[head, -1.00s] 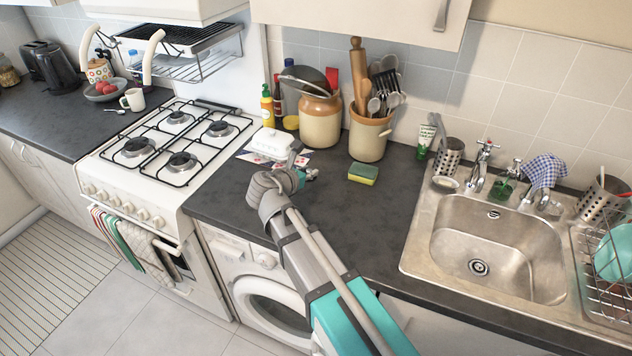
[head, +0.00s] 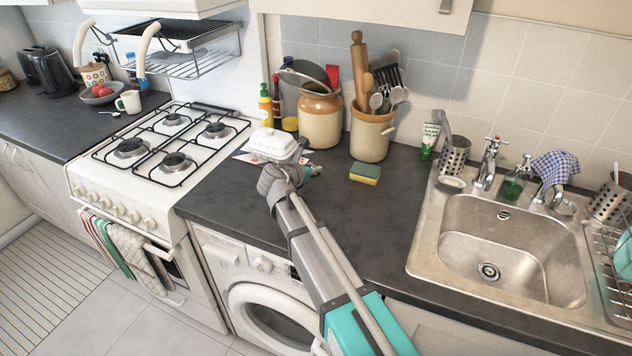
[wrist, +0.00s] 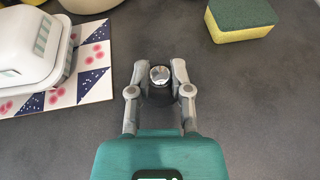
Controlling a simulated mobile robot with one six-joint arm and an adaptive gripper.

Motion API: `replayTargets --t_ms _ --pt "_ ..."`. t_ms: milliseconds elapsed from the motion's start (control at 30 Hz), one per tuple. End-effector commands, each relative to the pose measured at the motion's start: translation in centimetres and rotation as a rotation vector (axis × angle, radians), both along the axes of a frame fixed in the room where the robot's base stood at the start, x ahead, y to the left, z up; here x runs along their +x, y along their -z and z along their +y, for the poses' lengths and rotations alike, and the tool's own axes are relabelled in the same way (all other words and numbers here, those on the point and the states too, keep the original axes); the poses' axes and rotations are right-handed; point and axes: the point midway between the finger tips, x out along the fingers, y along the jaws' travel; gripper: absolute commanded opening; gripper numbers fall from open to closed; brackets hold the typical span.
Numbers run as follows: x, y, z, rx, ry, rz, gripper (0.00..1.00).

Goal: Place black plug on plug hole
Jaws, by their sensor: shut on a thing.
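My gripper (wrist: 160,77) is shut on the black plug (wrist: 159,78). The plug is small and dark with a shiny round metal top, and sits between the two grey fingertips. The wrist view does not show clearly whether it touches the counter. In the head view my gripper (head: 312,170) is over the counter beside the butter dish, and the plug is too small to make out there. The plug hole (head: 489,271) is a round metal drain in the bottom of the steel sink (head: 455,250), well to the right of my gripper. The hole looks uncovered.
A white butter dish (head: 272,143) stands on a patterned tile (wrist: 92,60) left of my gripper. A yellow-green sponge (head: 365,173) lies to the right. Pots of utensils (head: 372,132) stand behind. Dark counter (head: 385,215) is clear towards the sink. Taps (head: 488,165) line the sink's back.

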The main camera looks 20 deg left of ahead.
Motion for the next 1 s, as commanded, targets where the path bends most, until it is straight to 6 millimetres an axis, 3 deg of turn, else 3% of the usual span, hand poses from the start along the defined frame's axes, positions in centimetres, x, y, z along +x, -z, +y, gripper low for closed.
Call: replayTargets --t_ms 367,1000 --pt "0.1 0.1 0.0 0.000 0.000 0.000 0.00" --pt "0.8 4.0 0.2 0.000 0.000 0.000 0.00"
